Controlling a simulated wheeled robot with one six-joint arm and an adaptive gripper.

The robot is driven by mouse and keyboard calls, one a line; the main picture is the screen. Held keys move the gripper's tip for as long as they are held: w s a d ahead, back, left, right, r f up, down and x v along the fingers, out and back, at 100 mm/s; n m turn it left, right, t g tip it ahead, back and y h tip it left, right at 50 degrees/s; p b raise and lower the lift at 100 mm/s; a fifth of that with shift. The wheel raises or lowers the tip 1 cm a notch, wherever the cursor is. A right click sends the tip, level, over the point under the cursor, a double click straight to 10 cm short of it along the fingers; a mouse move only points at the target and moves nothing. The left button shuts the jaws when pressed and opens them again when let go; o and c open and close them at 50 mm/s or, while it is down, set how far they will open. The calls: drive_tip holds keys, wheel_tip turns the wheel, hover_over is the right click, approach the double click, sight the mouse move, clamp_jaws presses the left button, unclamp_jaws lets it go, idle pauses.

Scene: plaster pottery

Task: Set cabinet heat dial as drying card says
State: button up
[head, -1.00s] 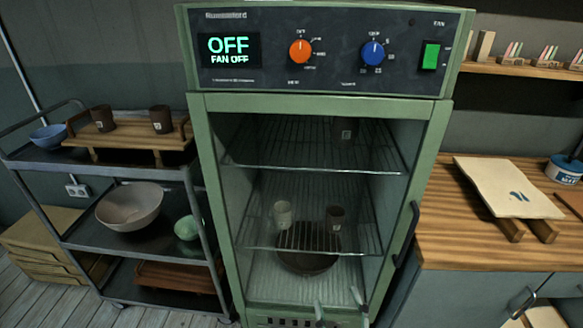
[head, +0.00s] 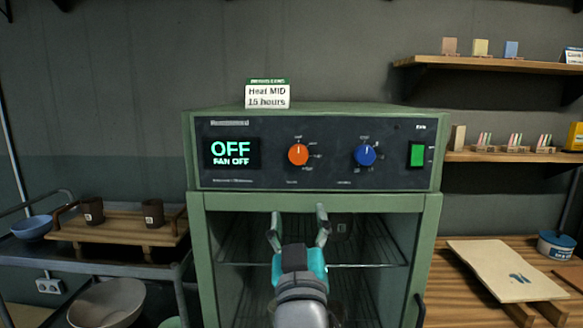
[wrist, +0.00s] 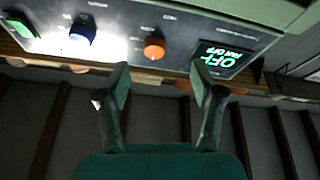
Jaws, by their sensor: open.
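The drying card (head: 267,95) stands on top of the green cabinet (head: 190,220) and reads "Heat MID 15 hours". The orange heat dial (head: 298,155) is on the dark control panel, its white mark pointing straight up. The display (head: 231,153) reads "OFF" and "FAN OFF". My gripper (head: 299,216) is open and empty, below the orange dial in the head view and apart from it. In the wrist view, turned over, the orange dial (wrist: 154,48) lies beyond and between the spread fingers (wrist: 161,82).
A blue dial (head: 365,155) and a green fan switch (head: 416,154) sit right of the orange dial. A trolley with cups (head: 153,212) and bowls stands left. A wooden counter (head: 470,306) with a board is right. Shelves (head: 490,63) hang above it.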

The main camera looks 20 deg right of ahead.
sight(298, 158)
drive_tip(key=shift+m+h, duration=0.4)
drive_tip(key=shift+m, duration=0.1)
drive_tip(key=w+d+r, duration=0.1)
drive_tip(key=w+r, duration=0.1)
drive_tip(key=w, duration=0.1)
drive_tip(key=w+d+r, duration=0.1)
drive_tip(key=w+r, duration=0.2)
drive_tip(key=w+d+r, duration=0.1)
drive_tip(key=w+r, duration=0.1)
drive_tip(key=w, duration=0.1)
drive_tip(key=shift+w+r, duration=0.3)
drive_tip(key=shift+r, duration=0.1)
drive_tip(key=c, duration=1.1)
